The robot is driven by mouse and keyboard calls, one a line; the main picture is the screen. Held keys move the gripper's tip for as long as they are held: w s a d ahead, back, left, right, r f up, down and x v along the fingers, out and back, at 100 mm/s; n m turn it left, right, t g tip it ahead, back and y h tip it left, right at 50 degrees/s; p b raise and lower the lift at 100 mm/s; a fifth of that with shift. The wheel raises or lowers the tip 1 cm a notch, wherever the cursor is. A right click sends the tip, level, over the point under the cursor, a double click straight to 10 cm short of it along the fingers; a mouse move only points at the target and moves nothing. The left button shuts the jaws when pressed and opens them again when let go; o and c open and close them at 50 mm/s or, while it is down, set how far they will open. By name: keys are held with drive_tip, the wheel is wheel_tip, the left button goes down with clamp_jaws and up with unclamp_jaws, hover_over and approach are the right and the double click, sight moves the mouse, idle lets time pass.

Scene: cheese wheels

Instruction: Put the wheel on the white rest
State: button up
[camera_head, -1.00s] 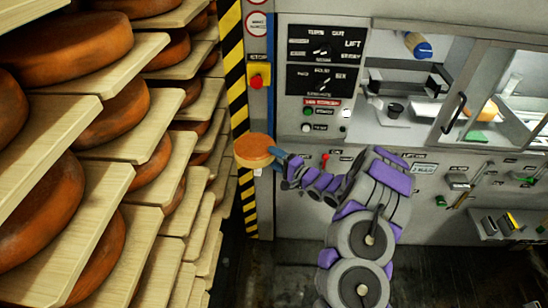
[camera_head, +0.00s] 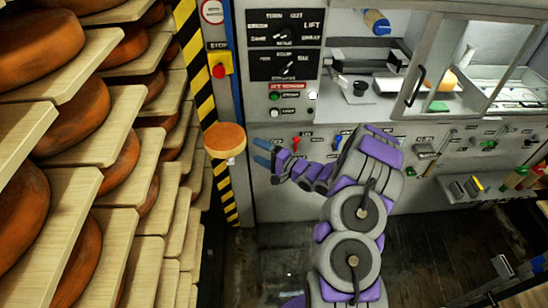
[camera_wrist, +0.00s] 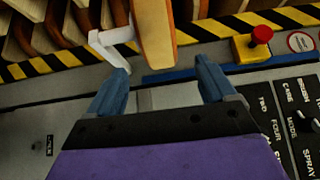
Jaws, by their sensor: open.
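The orange-topped cheese wheel (camera_head: 225,138) is level in front of the striped post in the head view. Its edge also shows in the wrist view (camera_wrist: 155,35), beyond my fingertips. The white rest (camera_wrist: 112,42) is a bent white bracket directly under the wheel; in the head view only a small white part (camera_head: 231,161) shows below it. The wheel appears to sit on the rest, though the contact is not fully visible. My gripper (camera_head: 264,153) is open and empty, a short gap to the right of the wheel. Its two blue fingers are spread apart in the wrist view (camera_wrist: 162,76).
Wooden shelves (camera_head: 145,235) with several large wheels fill the left. A striped post (camera_head: 205,110) with a red stop button (camera_head: 219,70) stands behind the wheel. A control panel (camera_head: 284,45) and levers line the machine wall. Dark floor (camera_head: 275,265) lies open below.

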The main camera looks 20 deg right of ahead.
drive_tip(key=shift+p+v, duration=0.3)
drive_tip(key=shift+v, duration=2.6)
wheel_tip(320, 180, up, 8)
drive_tip(key=d+n+g+h, duration=0.1)
drive_tip(key=n+g+h, duration=0.4)
drive_tip(key=h, duration=0.4)
drive_tip(key=s+r+n+g+h, duration=0.2)
drive_tip(key=s+r+g+h, duration=0.15)
drive_tip(key=s, duration=0.45)
drive_tip(key=s+a+r+n+g, duration=0.1)
drive_tip(key=s+a, duration=0.3)
drive_tip(key=s, duration=0.7)
drive_tip(key=s+a+r+n+g+y, duration=0.1)
drive_tip(key=s+a+r+g, duration=0.3)
drive_tip(key=s, duration=0.8)
drive_tip(key=s+a+r+n+g+y, duration=0.1)
drive_tip(key=s+a+r+n+g, duration=0.1)
drive_tip(key=s, duration=1)
drive_tip(key=shift+a+r+g, duration=0.2)
drive_tip(key=shift+a+g, duration=0.25)
drive_tip(key=shift+a, duration=0.55)
drive_tip(key=shift+w, duration=0.1)
